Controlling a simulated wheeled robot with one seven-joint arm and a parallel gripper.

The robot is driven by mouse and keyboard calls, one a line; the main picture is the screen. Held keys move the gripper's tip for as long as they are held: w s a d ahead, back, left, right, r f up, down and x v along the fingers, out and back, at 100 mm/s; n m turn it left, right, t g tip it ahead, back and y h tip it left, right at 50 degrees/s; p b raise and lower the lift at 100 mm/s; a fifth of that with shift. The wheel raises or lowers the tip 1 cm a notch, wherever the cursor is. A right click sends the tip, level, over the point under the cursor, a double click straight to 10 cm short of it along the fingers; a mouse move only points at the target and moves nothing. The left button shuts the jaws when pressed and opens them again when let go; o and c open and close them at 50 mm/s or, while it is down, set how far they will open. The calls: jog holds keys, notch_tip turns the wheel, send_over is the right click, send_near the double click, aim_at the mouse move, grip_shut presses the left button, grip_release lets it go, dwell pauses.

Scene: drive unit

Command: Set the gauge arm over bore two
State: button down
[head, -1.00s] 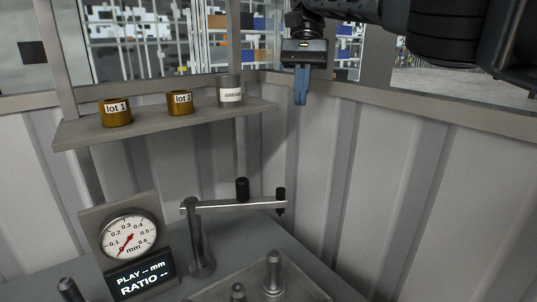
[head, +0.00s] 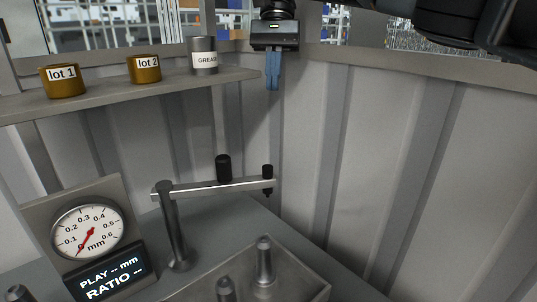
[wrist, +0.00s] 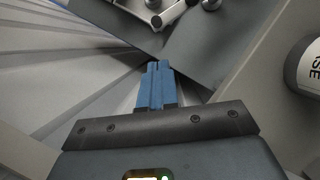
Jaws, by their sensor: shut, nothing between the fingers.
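The gauge arm (head: 205,187) is a flat bar on an upright metal post (head: 172,230). It points right, with a black knob (head: 223,168) partway along and a black probe (head: 267,180) at its free end. In the picture the probe is above and behind a shallow tray (head: 320,290) holding metal pegs. No bore can be picked out. My gripper (head: 272,85), with blue fingers, is shut and empty, pointing down, higher than the arm and apart from it. In the wrist view its fingertips (wrist: 157,66) are together, with metal parts of the bench beyond.
A dial gauge (head: 88,231) and a display (head: 107,275) reading "PLAY -- mm, RATIO --" stand left of the post. A shelf (head: 110,98) holds cups marked lot 1 (head: 62,82) and lot 2 (head: 144,69) and a grease can (head: 203,57). A ribbed wall closes the back.

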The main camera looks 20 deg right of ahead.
jog(key=p+x, duration=0.2)
jog(key=x, duration=1.2)
jog(key=shift+f, duration=0.2)
jog(key=shift+s, duration=0.15)
